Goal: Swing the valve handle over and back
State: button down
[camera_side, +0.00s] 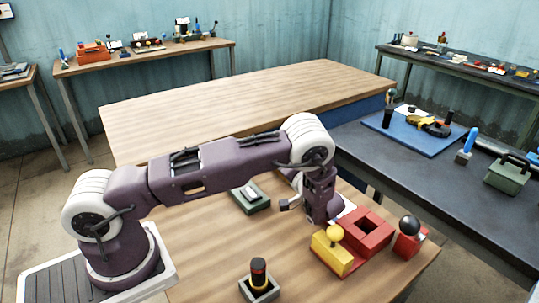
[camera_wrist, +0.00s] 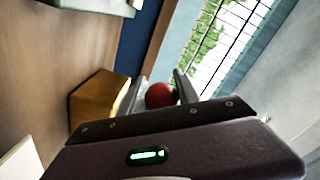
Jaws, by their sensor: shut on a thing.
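My gripper (camera_wrist: 161,86) has its two fingers on either side of a red ball knob (camera_wrist: 160,95) in the wrist view, and it is shut on this knob. I take the knob to be the end of the valve handle; its stem and the valve body are hidden. In the side view my gripper (camera_side: 320,208) is low over the wooden table, behind the yellow block and left of the red box. My wrist hides the fingertips and the red knob there.
A yellow block (camera_side: 332,256) with a yellow knob stands close in front of my gripper. A red box (camera_side: 373,232) with a square opening and a black-knobbed red block (camera_side: 407,245) stand right. A green tray (camera_side: 251,199) lies left. A grey holder (camera_side: 259,288) is near the front.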

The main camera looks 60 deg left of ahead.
jog(key=n+g, duration=0.1)
jog(key=d+n+g, duration=0.1)
jog(key=g, duration=0.1)
jog(key=w+n+g, duration=0.1)
jog(key=shift+d+r, duration=0.25)
jog(key=shift+d, duration=0.1)
jog(key=shift+w+d+r+n+g+h, duration=0.1)
jog(key=shift+w+d+n+g+h, duration=0.1)
jog(key=shift+n+g, duration=0.3)
jog(key=shift+w+d+r+n+g+h, duration=0.1)
jog(key=shift+d+n+g+h, duration=0.1)
jog(key=shift+g, duration=0.5)
jog(key=c, duration=0.9)
grip_release()
jog(key=shift+c, duration=0.2)
jog(key=shift+f, duration=0.1)
jog(key=shift+s+f, duration=0.1)
